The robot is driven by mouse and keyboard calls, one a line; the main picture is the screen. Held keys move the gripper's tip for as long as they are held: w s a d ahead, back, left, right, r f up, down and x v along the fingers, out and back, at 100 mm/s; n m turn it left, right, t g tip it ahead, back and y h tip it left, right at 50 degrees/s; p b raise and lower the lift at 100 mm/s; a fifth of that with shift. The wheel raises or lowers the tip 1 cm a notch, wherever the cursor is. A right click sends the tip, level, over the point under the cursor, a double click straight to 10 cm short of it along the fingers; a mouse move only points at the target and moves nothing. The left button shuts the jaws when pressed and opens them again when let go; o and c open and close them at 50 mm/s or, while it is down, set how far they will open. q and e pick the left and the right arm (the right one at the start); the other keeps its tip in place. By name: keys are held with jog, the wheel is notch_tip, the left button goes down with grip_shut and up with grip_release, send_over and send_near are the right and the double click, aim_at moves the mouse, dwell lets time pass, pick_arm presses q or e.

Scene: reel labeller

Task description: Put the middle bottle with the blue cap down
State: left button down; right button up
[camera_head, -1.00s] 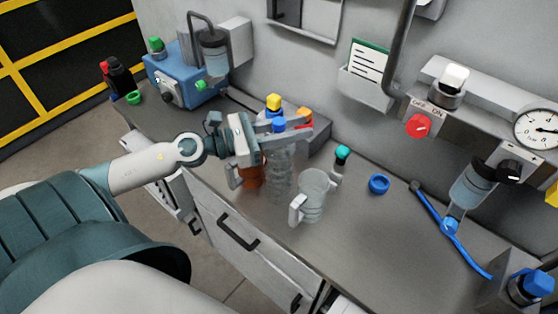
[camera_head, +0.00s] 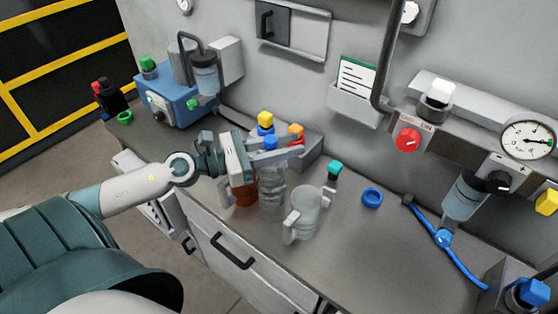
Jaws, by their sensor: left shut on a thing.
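The clear bottle (camera_head: 271,192) with the blue cap (camera_head: 270,143) is upright near the front of the grey counter. My left gripper (camera_head: 272,150) is shut on it near the cap, with its fingers reaching in from the left. I cannot tell whether the bottle's base touches the counter. An orange-brown vessel (camera_head: 245,193) is just left of the bottle, partly hidden by my gripper. A clear jug with a handle (camera_head: 306,211) stands close on the right. My right gripper is not in view.
Behind my gripper, a grey rack (camera_head: 312,150) holds items with yellow, blue and orange caps. A small teal-capped bottle (camera_head: 334,170) and a blue ring (camera_head: 372,198) are to the right. A blue machine (camera_head: 170,98) is at back left. The counter's right front is clear.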

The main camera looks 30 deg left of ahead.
pick_arm(q)
jog(key=shift+f, duration=0.15)
jog(key=shift+r+p, duration=0.3)
jog(key=shift+r, duration=0.55)
notch_tip(320, 180, up, 8)
jog(key=p, duration=0.1)
jog(key=shift+r, duration=0.25)
jog(key=shift+w, duration=0.1)
dwell(0.3)
